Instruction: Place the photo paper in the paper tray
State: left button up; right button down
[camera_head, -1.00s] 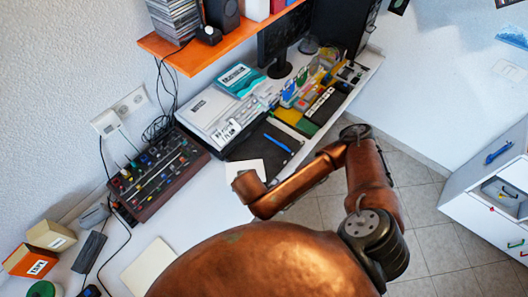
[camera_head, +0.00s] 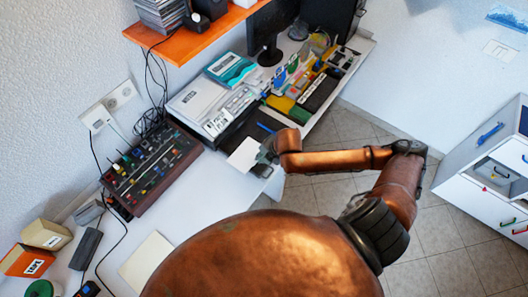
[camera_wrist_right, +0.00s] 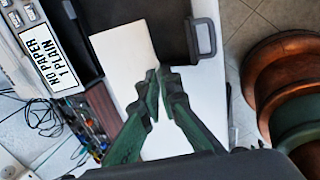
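The white photo paper (camera_head: 242,155) is at the tip of my right gripper (camera_head: 267,152), at the near side of the printer. In the right wrist view the paper (camera_wrist_right: 122,52) reaches up from the fingertips, overlapping the dark paper tray (camera_wrist_right: 165,22). My right gripper's fingers (camera_wrist_right: 161,72) are close together at the paper's lower corner and appear to pinch it. The tray has a grey handle (camera_wrist_right: 202,38). Contact between paper and tray cannot be told. My left gripper is out of view.
A mixer-like box with knobs (camera_head: 150,170) stands left of the printer, with cables behind. Another pale sheet or pad (camera_head: 148,262) lies near the front. Stationery (camera_head: 300,85) crowds the desk's right side. An orange shelf (camera_head: 195,42) hangs above. Desk between mixer and pad is clear.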

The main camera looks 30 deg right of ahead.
jog(key=w+d+f, duration=0.1)
jog(key=w+f, duration=0.1)
jog(key=w+d+f, duration=0.1)
jog(key=d+f, duration=0.1)
jog(key=f, duration=0.1)
jog(key=w+d+f+b, duration=0.1)
jog(key=w+d+f, duration=0.1)
jog(key=shift+w+d+f, duration=0.2)
jog(key=shift+w, duration=0.1)
notch_tip(320, 180, down, 3)
jog(key=shift+r, duration=0.1)
jog(key=c, duration=2.6)
grip_release()
jog(key=shift+c, duration=0.2)
jog(key=shift+o, duration=1.1)
jog(key=p+v, duration=0.1)
jog(key=v, duration=1.1)
